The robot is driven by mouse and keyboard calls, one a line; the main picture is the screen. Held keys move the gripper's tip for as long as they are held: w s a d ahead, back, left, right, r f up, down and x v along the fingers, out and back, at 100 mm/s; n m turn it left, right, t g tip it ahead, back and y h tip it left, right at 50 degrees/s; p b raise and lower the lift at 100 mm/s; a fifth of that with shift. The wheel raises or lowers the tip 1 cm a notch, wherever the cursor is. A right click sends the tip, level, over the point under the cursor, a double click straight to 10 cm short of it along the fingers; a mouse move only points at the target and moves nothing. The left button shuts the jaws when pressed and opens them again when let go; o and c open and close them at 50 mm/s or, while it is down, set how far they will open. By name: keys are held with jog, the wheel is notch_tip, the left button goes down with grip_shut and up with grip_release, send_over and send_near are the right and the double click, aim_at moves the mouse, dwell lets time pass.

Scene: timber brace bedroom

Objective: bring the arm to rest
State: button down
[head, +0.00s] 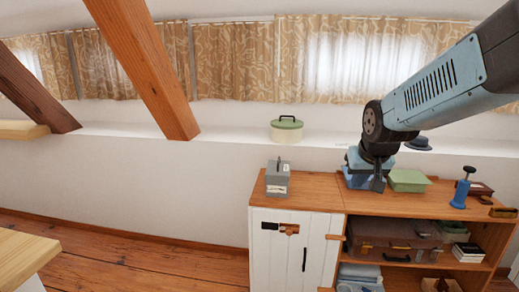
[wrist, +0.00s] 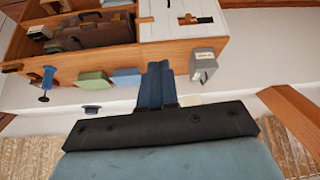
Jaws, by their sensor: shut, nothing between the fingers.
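My arm reaches in from the upper right of the head view, and my gripper (head: 378,186) hangs from its end above the wooden cabinet top (head: 318,187). The fingers are together and hold nothing. In the wrist view my gripper (wrist: 158,68) shows as closed blue-grey fingers pointing toward the cabinet. In the head view the gripper partly hides a blue box (head: 357,161). Whether the fingertips touch anything is hard to tell.
On the cabinet are a grey box (head: 278,180), a green box (head: 408,180) and a blue stamp-like tool (head: 461,190). A green-lidded pot (head: 287,130) and a dark hat (head: 418,143) sit on the ledge behind. A slanted timber brace (head: 150,65) stands to the left.

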jog(key=s+r, duration=0.2)
jog(key=s, duration=0.6)
jog(key=s+a+r, duration=0.1)
jog(key=s+r, duration=0.1)
jog(key=s, duration=0.6)
jog(key=shift+s+a+g, duration=0.25)
jog(key=shift+s+g, duration=0.05)
jog(key=shift+s, duration=0.05)
jog(key=shift+r, duration=0.1)
